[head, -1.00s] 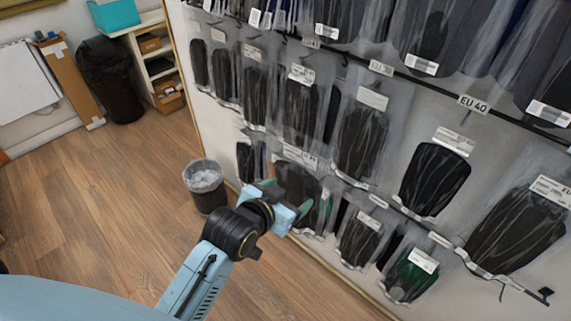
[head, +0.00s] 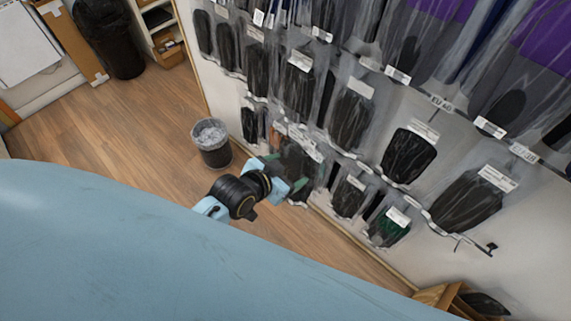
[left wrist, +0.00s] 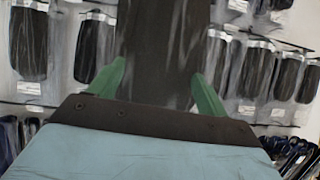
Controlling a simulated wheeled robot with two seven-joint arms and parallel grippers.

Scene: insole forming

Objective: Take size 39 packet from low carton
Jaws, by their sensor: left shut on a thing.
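My left gripper (head: 284,185) has green fingers and is shut on a clear packet with a dark insole (head: 298,162), in front of the hanging rack. In the left wrist view the dark packet (left wrist: 160,50) stands up between the two green fingers (left wrist: 158,88). Its white label shows in the head view, but its size cannot be read. A low brown carton or box (head: 440,297) with something dark in it is partly cut off at the bottom right of the head view. My right gripper is not in view.
Rows of bagged insoles (head: 408,155) hang on wall rails; one rail tag (head: 441,104) reads EU 40, another (head: 523,153) seems to read EU 39. A wastebasket (head: 212,143) stands beyond my gripper. The wooden floor (head: 120,140) on the left is clear.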

